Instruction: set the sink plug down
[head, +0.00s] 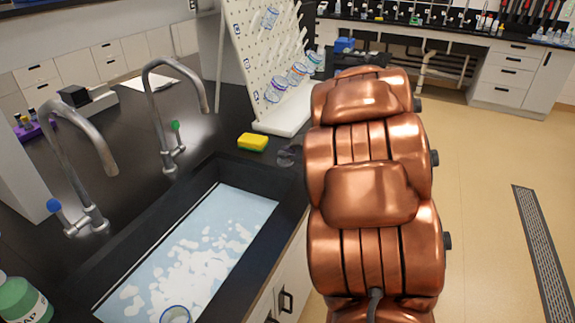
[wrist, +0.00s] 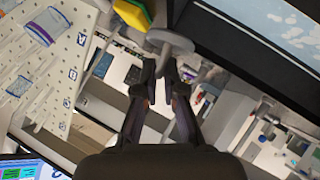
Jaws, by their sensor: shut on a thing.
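The sink plug (wrist: 170,41) is a grey disc with a short stem, seen in the wrist view just past my fingertips. My gripper (wrist: 165,68) is shut on its stem. In the head view, a small dark grey shape (head: 289,154) shows beside my arm, at the sink's back right corner; I cannot tell plug from fingers there. My copper arm hides the area to its right.
The sink (head: 205,245) holds bluish water with white foam. A yellow sponge (head: 252,142) lies on the black counter behind it, close left of the plug. A white peg rack (head: 262,65) with glassware stands behind. Two taps (head: 85,150) (head: 165,110) rise on the left.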

